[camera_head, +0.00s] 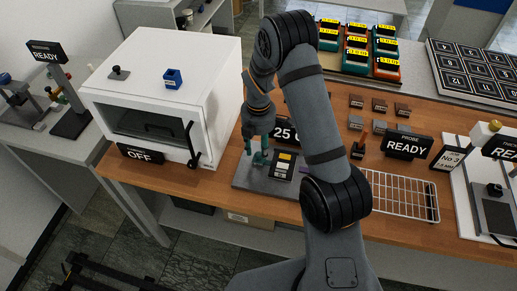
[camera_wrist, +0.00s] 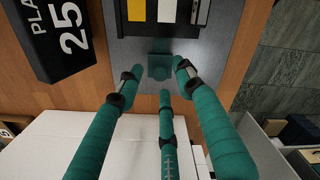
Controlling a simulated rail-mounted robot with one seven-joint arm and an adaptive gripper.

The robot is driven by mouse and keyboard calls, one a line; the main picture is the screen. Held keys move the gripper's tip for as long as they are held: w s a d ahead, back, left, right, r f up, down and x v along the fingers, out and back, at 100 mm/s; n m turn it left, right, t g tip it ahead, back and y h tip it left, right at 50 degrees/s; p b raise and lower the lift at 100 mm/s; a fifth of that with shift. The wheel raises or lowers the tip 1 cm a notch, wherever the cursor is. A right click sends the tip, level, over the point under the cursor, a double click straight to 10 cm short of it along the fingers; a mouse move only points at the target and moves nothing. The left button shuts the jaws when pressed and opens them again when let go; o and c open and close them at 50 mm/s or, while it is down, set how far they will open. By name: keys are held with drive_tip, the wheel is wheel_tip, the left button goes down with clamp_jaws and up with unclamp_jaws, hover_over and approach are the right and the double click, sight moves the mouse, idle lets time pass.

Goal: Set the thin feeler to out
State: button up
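I cannot pick out a thin feeler by name in either view. My gripper (camera_head: 259,158) hangs over the left part of a grey plate (camera_head: 246,180), beside the sign reading 25 C. In the wrist view its teal fingers (camera_wrist: 157,80) are spread apart. A small teal block (camera_wrist: 159,66) on the plate shows between the fingertips; I cannot tell whether they touch it. A black piece with yellow and white patches (camera_head: 283,165) lies on the plate to the right of the gripper. My arm hides part of the bench behind it.
A white oven with an OFF sign (camera_head: 141,154) stands close left of the gripper. To the right are a PROBE READY sign (camera_head: 407,146), a wire rack (camera_head: 402,195) and another READY instrument at the edge. Coloured bins (camera_head: 358,50) stand behind.

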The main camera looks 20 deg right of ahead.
drive_tip(key=shift+f, duration=0.55)
clamp_jaws()
idle(0.6)
